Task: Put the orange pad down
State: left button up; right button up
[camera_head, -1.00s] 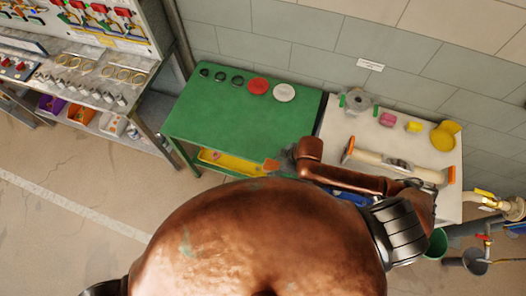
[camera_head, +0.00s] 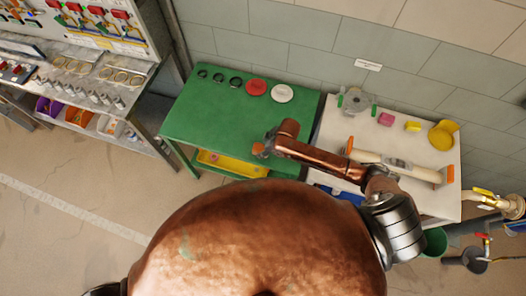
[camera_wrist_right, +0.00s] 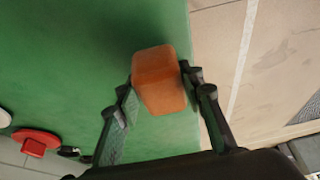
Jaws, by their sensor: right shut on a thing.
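The orange pad (camera_wrist_right: 160,78) is a small rounded block. In the right wrist view it sits between the two fingers of my right gripper (camera_wrist_right: 158,92), which is shut on it. In the head view the pad (camera_head: 258,149) shows small at the tip of my right gripper (camera_head: 268,142), over the front edge area of the green table (camera_head: 215,120). I cannot tell whether the pad touches the tabletop. My left gripper is not in view.
On the green table stand several dark round pieces, a red disc (camera_head: 255,87) and a white disc (camera_head: 282,93) along the back. A yellow bin (camera_head: 225,165) is below the front edge. A white table (camera_head: 330,130) with a valve pipe stands to the right. The table's middle is clear.

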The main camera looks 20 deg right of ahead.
jog(key=shift+f, duration=0.95)
jog(key=shift+f, duration=0.1)
jog(key=o, duration=1)
jog(key=shift+s, duration=0.1)
jog(key=v, duration=1.2)
jog(key=shift+p, duration=0.35)
